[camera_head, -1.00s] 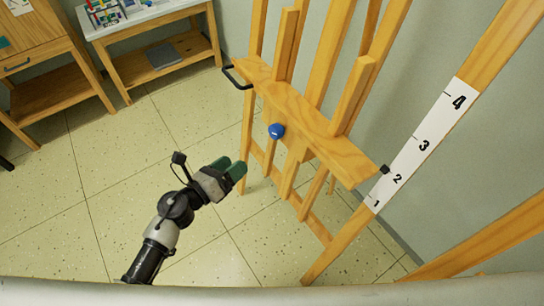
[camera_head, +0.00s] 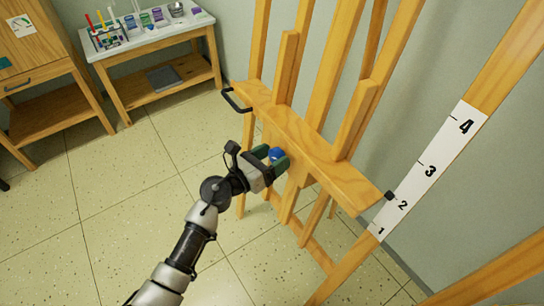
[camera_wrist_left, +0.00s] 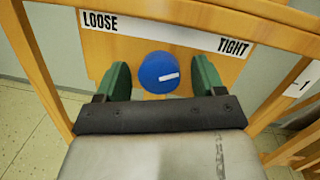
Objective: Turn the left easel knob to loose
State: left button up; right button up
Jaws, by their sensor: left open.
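The left easel knob is a round blue knob (camera_wrist_left: 159,73) with a short white mark on its face. It sits on the wooden easel front below a white label strip (camera_wrist_left: 165,33) reading LOOSE at left and TIGHT at right. The white mark points toward the right, the TIGHT side. My left gripper (camera_wrist_left: 159,84) has its green fingers apart, one on each side of the knob, with gaps visible. In the head view the left gripper (camera_head: 270,160) is at the knob (camera_head: 276,154), which shows between the fingers. My right gripper is not in view.
The wooden easel (camera_head: 310,140) has a ledge above the knob and a black handle (camera_head: 233,101) at its left end. A numbered white scale (camera_head: 430,170) runs along its right rail.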

pick_arm(q)
jog(key=c, duration=0.9)
jog(key=shift+r+n+p, duration=0.2)
jog(key=shift+n+p, duration=0.5)
jog(key=shift+p, duration=0.25)
jog(key=n+y+p, duration=0.1)
jog(key=n+p, duration=0.3)
jog(key=n+y+p, duration=0.1)
jog(key=n+p, duration=0.4)
jog(key=n+y+p, duration=0.1)
jog(key=n+p, duration=0.3)
jog(key=p, duration=0.1)
jog(key=shift+w+r+n+g, duration=0.1)
jog(key=shift+r+n+g, duration=0.05)
jog(key=shift+n+g, duration=0.15)
jog(key=n+g+p, duration=0.1)
jog(key=n+p, duration=0.3)
jog(key=n, duration=0.1)
jog(key=shift+w+f+n+g+p, duration=0.15)
jog(key=shift+n+g+p, duration=0.35)
jog(key=shift+n+p, duration=1)
jog(key=shift+n+b, duration=0.35)
jog(key=shift+n, duration=0.15)
jog(key=o, duration=0.9)
jog(key=shift+f, duration=0.1)
